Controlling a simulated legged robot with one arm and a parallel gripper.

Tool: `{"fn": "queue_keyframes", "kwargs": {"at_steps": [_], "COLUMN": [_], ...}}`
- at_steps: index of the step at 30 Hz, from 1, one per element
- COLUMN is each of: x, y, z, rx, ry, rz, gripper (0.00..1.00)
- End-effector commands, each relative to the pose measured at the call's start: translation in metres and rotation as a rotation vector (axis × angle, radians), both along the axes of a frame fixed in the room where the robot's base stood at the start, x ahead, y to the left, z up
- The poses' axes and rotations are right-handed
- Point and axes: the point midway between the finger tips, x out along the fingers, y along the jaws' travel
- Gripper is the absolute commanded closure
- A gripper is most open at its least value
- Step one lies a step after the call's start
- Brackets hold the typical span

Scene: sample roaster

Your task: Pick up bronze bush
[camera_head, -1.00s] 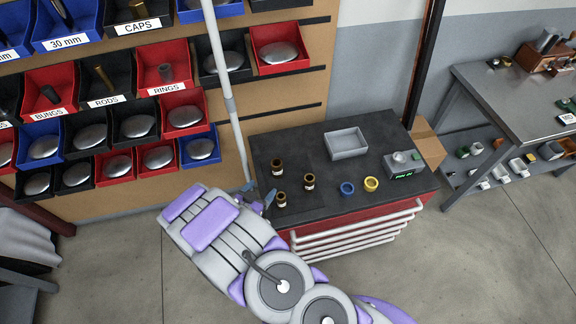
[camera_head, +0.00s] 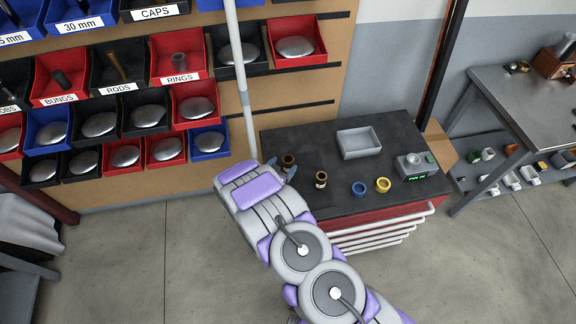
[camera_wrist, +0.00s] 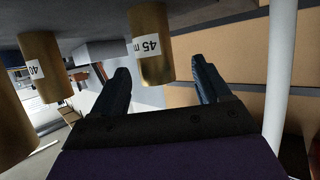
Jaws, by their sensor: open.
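Bronze bushes stand upright on the dark bench top (camera_head: 385,140). Two show in the head view, a back one (camera_head: 288,162) and one to its right (camera_head: 321,180). In the wrist view, a bush labelled 45 (camera_wrist: 152,45) appears between my finger tips in the picture; contact is not clear. A bush labelled 40 (camera_wrist: 45,65) and a third bush at the left edge (camera_wrist: 12,125) also show there. My gripper (camera_head: 279,169) is open and empty at the bench's left edge; it also shows in the wrist view (camera_wrist: 160,65). My arm covers part of the bench.
On the bench are a blue ring (camera_head: 359,189), a yellow ring (camera_head: 383,185), a grey tray (camera_head: 358,143) and a small gauge with a green display (camera_head: 415,166). A pale pole (camera_head: 243,90) rises behind my gripper. A bin rack (camera_head: 130,105) stands left.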

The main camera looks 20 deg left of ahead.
Motion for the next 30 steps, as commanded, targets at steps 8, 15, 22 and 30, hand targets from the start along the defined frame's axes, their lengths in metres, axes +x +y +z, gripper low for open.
{"fn": "queue_keyframes", "kwargs": {"at_steps": [8,15,22,30], "x": [0.035,0.036,0.036,0.036], "y": [-0.014,-0.012,-0.007,-0.010], "z": [-0.012,-0.013,-0.015,-0.014], "rx": [0.011,0.007,0.001,0.006], "ry": [0.001,0.000,0.000,0.001], "rz": [-0.003,-0.002,-0.003,0.000], "gripper": [0.24,0.24,0.46,0.72]}}
